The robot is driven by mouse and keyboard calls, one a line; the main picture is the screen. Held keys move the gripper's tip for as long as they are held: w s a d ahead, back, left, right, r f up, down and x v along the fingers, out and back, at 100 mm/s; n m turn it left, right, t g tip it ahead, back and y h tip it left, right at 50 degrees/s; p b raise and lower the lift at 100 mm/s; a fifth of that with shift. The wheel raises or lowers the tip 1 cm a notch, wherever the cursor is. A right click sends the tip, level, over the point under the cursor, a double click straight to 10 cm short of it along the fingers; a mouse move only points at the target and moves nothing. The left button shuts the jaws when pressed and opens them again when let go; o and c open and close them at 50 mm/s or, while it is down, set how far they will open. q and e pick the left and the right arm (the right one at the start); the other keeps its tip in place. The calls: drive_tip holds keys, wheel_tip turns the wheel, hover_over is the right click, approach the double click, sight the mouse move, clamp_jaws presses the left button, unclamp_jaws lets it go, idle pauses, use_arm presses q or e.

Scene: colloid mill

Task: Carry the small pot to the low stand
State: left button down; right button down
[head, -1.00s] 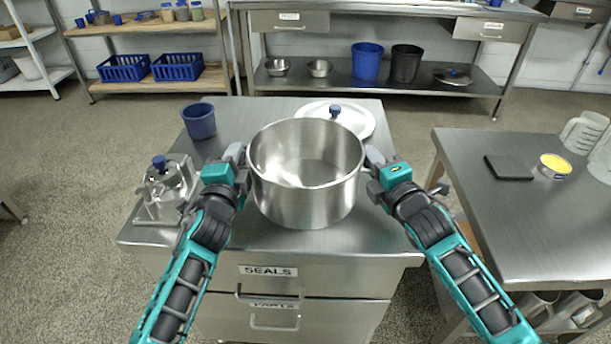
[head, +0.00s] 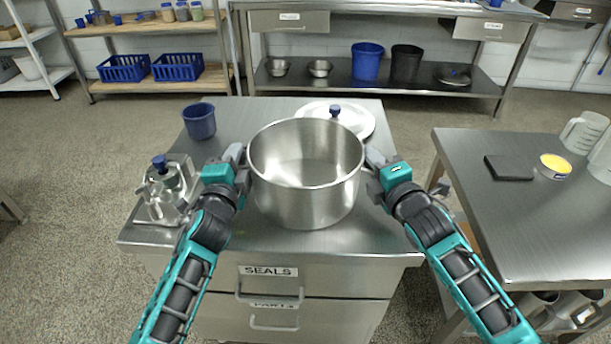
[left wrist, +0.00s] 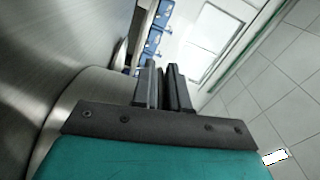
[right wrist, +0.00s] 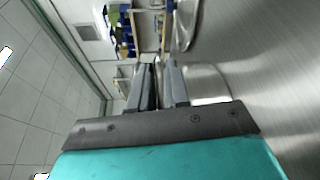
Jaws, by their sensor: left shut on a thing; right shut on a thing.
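The steel pot (head: 305,195), open and upright, is at the middle of the cabinet top in the head view. Its inside looks empty. My left gripper (head: 240,160) is shut on the pot's left side near the rim, and my right gripper (head: 375,162) is shut on its right side. The handles are mostly hidden by the fingers. The pot's wall fills the left of the left wrist view (left wrist: 45,60) and the right of the right wrist view (right wrist: 265,70). I cannot tell whether its base touches the cabinet top. I cannot identify the low stand for certain.
The steel cabinet (head: 150,233) holds a blue cup (head: 199,121), a steel device with a blue knob (head: 165,190) and a white lid (head: 358,122) behind the pot. A steel table (head: 480,225) at right carries a black pad (head: 508,167) and jugs. Open floor lies between cabinet and back shelves.

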use_arm(q)
drive_tip(key=shift+r, duration=0.2)
idle(0.3)
